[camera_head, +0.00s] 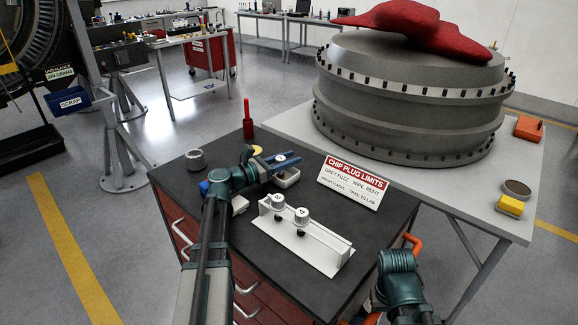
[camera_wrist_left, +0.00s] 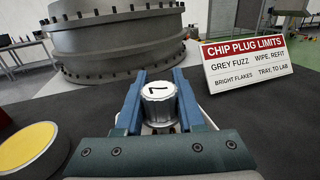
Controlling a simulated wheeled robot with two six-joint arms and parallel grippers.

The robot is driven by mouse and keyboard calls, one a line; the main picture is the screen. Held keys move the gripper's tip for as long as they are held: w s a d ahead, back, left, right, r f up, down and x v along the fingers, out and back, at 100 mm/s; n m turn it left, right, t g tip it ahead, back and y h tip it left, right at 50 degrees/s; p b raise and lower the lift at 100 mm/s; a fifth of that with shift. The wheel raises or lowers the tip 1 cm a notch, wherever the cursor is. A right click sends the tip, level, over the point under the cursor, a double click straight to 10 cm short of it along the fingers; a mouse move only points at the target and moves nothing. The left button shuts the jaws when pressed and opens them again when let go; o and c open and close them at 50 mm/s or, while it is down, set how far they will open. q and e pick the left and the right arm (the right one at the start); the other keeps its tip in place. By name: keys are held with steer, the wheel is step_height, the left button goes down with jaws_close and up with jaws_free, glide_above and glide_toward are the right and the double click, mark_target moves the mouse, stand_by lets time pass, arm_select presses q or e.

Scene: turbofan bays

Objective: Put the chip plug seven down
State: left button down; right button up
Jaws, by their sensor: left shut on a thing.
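My left gripper (camera_head: 285,160) is over the dark bench top, near a small white tray (camera_head: 288,178). In the left wrist view its blue fingers (camera_wrist_left: 158,88) are shut on a silver, upright round plug marked 7 (camera_wrist_left: 158,92). The plug is not clear in the head view, and its lower end is hidden in both. I cannot tell whether it touches anything below. A white rack (camera_head: 300,240) holds two numbered plugs (camera_head: 277,201) (camera_head: 301,215). My right arm shows at the lower right, but its fingers are not visible.
A "Chip Plug Limits" sign (camera_head: 352,182) stands behind the rack. A grey ring (camera_head: 195,160), a red bottle (camera_head: 248,120) and a yellow-topped tin (camera_wrist_left: 30,145) stand on the bench. A large engine casing (camera_head: 410,95) is beyond.

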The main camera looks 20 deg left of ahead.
arm_select(q)
steer(key=shift+r, duration=0.1)
steer(key=shift+f, duration=0.25)
steer(key=c, duration=0.5)
jaws_free()
steer(key=shift+r, duration=0.1)
steer(key=shift+s+a+r, duration=0.1)
steer(key=shift+r, duration=0.1)
steer(key=v, duration=1.1)
steer(key=shift+s+a, duration=0.25)
steer(key=shift+s, duration=0.05)
steer(key=shift+f, duration=0.1)
